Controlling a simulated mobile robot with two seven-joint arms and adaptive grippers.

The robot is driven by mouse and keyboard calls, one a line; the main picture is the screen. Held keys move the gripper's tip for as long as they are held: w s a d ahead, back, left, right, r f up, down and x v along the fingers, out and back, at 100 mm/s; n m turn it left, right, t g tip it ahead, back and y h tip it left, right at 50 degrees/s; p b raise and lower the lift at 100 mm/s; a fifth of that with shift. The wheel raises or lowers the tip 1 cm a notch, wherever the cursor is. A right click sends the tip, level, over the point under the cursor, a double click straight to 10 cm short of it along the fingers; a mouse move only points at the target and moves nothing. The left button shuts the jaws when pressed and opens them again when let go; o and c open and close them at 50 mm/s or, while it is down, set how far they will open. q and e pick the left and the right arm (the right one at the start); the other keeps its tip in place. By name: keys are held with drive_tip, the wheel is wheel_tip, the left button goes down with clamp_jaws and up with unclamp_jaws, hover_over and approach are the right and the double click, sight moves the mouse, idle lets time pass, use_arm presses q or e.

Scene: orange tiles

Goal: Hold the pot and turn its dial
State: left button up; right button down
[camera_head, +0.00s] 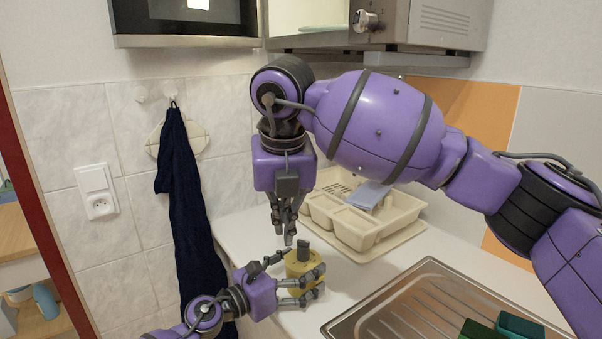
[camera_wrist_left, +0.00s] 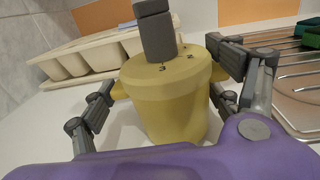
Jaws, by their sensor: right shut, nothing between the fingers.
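The pot (camera_head: 301,268) is a small yellow cylinder standing upright on the white counter near its left edge. In the left wrist view the pot (camera_wrist_left: 170,105) fills the middle, with dark numbers on its top and a grey upright dial (camera_wrist_left: 158,38). The dial (camera_head: 303,246) also shows in the head view. My left gripper (camera_head: 292,276) is shut on the pot, its fingers on opposite sides; they also show in the left wrist view (camera_wrist_left: 165,85). My right gripper (camera_head: 287,238) is shut and empty, pointing down just left of the dial; whether it touches the dial cannot be told.
A cream dish rack (camera_head: 360,232) stands behind the pot. A metal sink drainer (camera_head: 420,305) with green things (camera_head: 518,326) is at the right. A dark towel (camera_head: 185,210) hangs on the left wall. Cabinets and a microwave (camera_head: 185,22) are above.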

use_arm(q)
drive_tip(key=shift+o, duration=0.9)
